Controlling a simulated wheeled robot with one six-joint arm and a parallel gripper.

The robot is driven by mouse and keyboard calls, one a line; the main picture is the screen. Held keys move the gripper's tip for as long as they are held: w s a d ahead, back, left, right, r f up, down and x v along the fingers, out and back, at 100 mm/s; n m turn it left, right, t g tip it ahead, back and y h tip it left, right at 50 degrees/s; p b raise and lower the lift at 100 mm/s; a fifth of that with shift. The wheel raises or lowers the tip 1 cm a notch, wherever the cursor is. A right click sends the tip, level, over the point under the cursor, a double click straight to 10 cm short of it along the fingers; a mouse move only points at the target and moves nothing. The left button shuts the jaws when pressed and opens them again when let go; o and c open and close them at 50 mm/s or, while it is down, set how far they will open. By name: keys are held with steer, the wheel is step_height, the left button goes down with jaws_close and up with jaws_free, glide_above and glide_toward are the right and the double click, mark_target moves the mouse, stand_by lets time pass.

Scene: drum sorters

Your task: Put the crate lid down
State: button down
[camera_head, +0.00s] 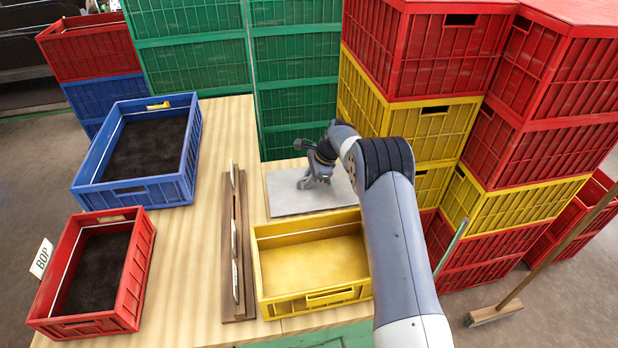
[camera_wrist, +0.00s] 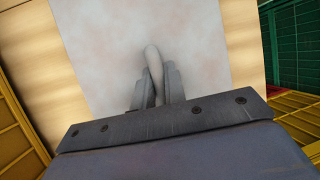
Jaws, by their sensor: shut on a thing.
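The crate lid (camera_head: 283,195) is a flat pale grey panel with a handle. It is level at the table's back right, behind the open yellow crate (camera_head: 313,296). Whether it touches the table or hangs just above it I cannot tell. My gripper (camera_head: 314,183) is over the lid, pointing down. In the wrist view my gripper (camera_wrist: 156,85) is shut on the lid's grey rounded handle (camera_wrist: 153,62), with the pale lid (camera_wrist: 105,45) spread out beneath. The yellow crate is uncovered and looks empty. My arm hides part of its right side.
A wooden rack (camera_head: 240,300) with upright cards stands left of the yellow crate. A blue crate (camera_head: 188,188) and a red crate (camera_head: 140,270) with dark insides sit further left. Stacked green crates (camera_head: 295,75) rise behind, red and yellow stacks (camera_head: 430,125) at the right. A broom (camera_head: 495,312) leans there.

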mark_target(324, 189)
steer(key=shift+f, duration=0.25)
steer(key=c, duration=1.5)
jaws_free()
steer(key=shift+r, duration=0.1)
steer(key=shift+o, duration=0.2)
steer(key=shift+r, duration=0.2)
steer(key=b+v, duration=0.1)
steer(key=v, duration=1.1)
steer(key=shift+b, duration=0.35)
steer(key=shift+f, duration=0.1)
